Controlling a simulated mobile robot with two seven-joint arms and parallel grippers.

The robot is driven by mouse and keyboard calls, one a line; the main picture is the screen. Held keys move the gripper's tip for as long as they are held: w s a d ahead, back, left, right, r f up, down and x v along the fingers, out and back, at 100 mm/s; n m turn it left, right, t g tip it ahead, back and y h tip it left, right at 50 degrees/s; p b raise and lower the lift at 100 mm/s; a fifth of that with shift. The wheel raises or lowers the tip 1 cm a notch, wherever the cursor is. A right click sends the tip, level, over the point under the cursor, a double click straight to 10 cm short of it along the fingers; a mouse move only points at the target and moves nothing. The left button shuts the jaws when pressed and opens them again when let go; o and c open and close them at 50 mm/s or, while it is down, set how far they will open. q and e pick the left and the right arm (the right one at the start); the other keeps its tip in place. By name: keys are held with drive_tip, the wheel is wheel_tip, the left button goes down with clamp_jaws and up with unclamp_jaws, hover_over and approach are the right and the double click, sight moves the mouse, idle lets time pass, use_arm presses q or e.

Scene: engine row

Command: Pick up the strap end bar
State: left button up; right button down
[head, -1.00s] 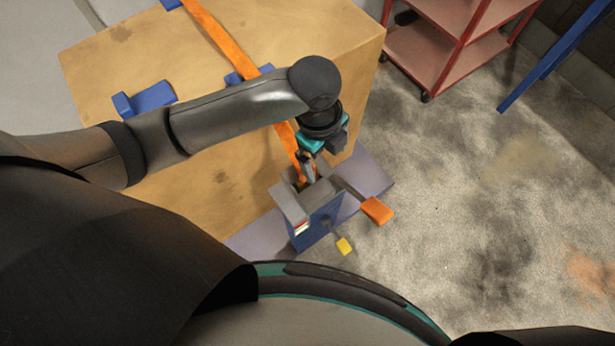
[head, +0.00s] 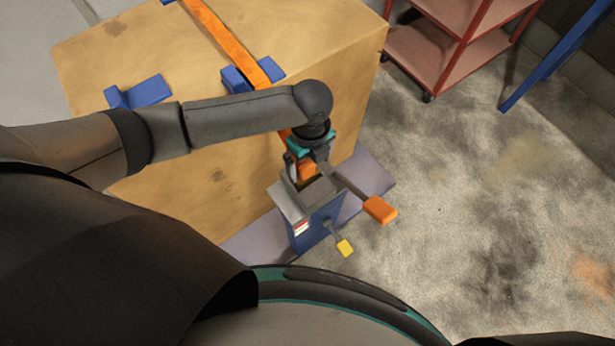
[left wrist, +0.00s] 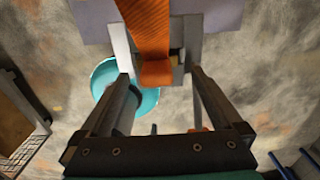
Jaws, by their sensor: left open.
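The orange strap (head: 225,32) runs over the tan crate and down its near side. Its end shows in the left wrist view as an orange block, the strap end bar (left wrist: 155,73), hanging beside the grey top of the blue winch post (head: 312,230). My left gripper (head: 304,168) is open at the strap's lower end, just above the post. In the left wrist view its two fingers stand on either side of the bar, with gaps visible. Whether the bar lies at fingertip depth is hard to tell. My right gripper is not in view.
The tan crate (head: 110,45) with blue corner pieces (head: 150,92) fills the left. The post carries a lever with an orange grip (head: 380,209) and a yellow knob (head: 345,248). A red shelf cart (head: 450,50) stands at the back; the floor at right is clear.

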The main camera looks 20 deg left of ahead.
sight(308, 173)
use_arm(q)
drive_tip(key=f+b, duration=0.1)
drive_tip(key=f, duration=0.4)
drive_tip(key=shift+s+a+f+b, duration=0.1)
drive_tip(key=shift+a+b, duration=0.1)
drive_tip(key=shift+b, duration=0.2)
drive_tip(key=c, duration=1.5)
